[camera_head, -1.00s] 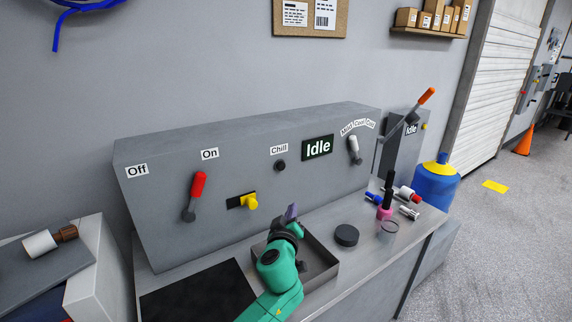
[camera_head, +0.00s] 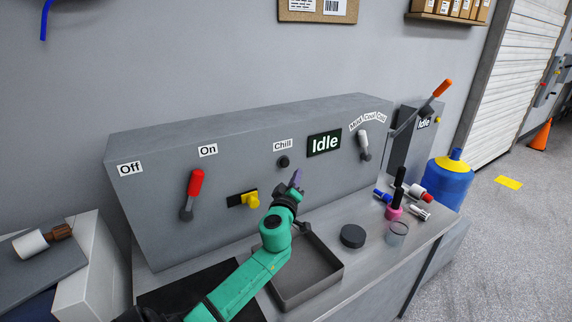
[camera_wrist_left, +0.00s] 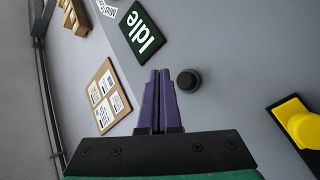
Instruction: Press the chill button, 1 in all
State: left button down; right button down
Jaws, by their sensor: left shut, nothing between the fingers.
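The chill button (camera_head: 283,162) is a small round black knob on the grey panel, under the "Chill" label (camera_head: 282,146). It also shows in the left wrist view (camera_wrist_left: 188,80), just right of the fingertips. My left gripper (camera_head: 297,177), on the green arm, is in front of the panel, a little below and right of the button. In the left wrist view its purple fingers (camera_wrist_left: 159,78) are shut with nothing between them. The fingertips look apart from the button; the exact gap to the panel is hard to tell. My right gripper is out of view.
The "Idle" display (camera_head: 324,143) is right of the button. A yellow knob (camera_head: 251,200) and a red-handled lever (camera_head: 193,189) are to the left, a white-handled lever (camera_head: 364,139) to the right. An open grey tray (camera_head: 335,277) and a black puck (camera_head: 353,236) are on the bench.

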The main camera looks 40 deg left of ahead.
aim_at(285, 163)
pick_arm(q)
jog(key=a, duration=0.2)
jog(key=w+a+b, duration=0.1)
jog(key=shift+w+a, duration=0.1)
jog(key=shift+a, duration=0.3)
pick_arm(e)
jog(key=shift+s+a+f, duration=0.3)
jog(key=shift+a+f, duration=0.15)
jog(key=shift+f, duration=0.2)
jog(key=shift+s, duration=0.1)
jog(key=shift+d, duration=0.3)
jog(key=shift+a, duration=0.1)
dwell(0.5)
pick_arm(q)
jog(key=shift+w+a+b, duration=0.1)
jog(key=shift+a+b, duration=0.2)
jog(key=shift+a, duration=0.1)
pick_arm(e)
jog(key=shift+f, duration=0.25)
